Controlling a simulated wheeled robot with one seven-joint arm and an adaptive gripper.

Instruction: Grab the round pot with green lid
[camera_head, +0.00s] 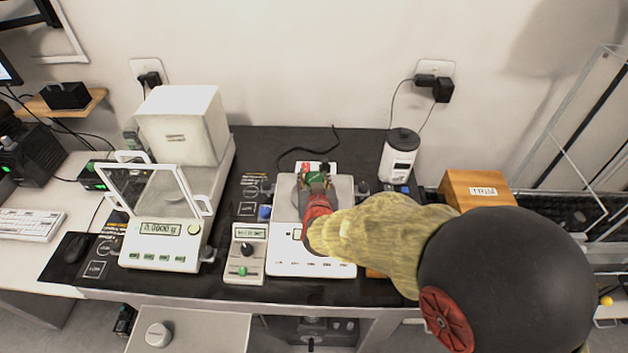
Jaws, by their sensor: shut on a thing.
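My gripper (316,171) is at the end of my arm, over the white scale (285,262) in the middle of the dark table. It is shut on the round pot, of which only a small green patch, its lid (314,178), shows between the fingers. The pot's body is hidden behind my gripper and wrist. I cannot tell whether the pot touches the scale's pale plate or is clear of it.
A balance with an open glass shield (150,195) stands to the left. A small control box (245,255) is left of the scale. A white and black device (399,155) and an orange-brown box (475,187) stand to the right. A cable lies behind.

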